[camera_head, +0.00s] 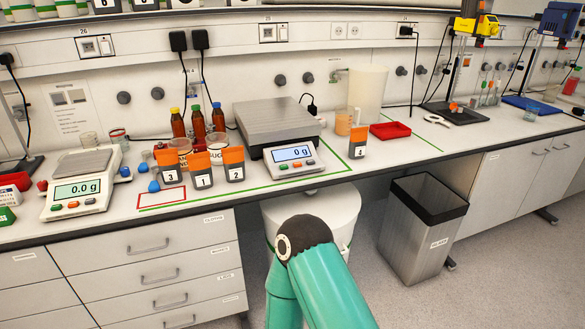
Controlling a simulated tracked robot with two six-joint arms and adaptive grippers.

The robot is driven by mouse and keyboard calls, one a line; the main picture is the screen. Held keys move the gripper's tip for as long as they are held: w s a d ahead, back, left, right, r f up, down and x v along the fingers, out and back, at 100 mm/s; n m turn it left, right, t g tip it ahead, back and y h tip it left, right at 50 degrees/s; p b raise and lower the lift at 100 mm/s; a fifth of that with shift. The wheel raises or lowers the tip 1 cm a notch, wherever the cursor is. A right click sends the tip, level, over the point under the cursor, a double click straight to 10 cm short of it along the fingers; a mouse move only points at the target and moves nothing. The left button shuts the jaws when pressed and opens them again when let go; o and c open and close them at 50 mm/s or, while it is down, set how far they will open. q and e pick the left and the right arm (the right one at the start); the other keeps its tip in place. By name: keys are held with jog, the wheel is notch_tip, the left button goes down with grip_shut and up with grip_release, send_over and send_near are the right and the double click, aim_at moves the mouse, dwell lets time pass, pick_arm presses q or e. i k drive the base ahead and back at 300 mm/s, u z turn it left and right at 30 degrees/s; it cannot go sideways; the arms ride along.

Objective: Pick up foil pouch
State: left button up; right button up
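Several small dark upright packs with orange tops and numbered white labels stand on the bench; they may be the foil pouches, but their material is too small to tell. Pack 3 (170,177), pack 1 (203,182) and pack 2 (234,173) stand together left of the large scale. Pack 4 (357,150) stands alone to the right of that scale. A teal arm link of mine with a dark joint rises at the bottom middle, below the bench edge. Neither gripper shows.
A large scale (278,120) and a small scale (85,165) stand on the bench. Brown bottles (198,123) and cups stand behind the packs. A red-outlined rectangle (161,199) is empty. A red tray (390,130) lies right of pack 4. A bin (420,235) stands on the floor.

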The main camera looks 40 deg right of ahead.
aim_at(233, 157)
jog(key=z, duration=0.4)
jog(key=i, duration=1.05)
jog(key=u, duration=0.05)
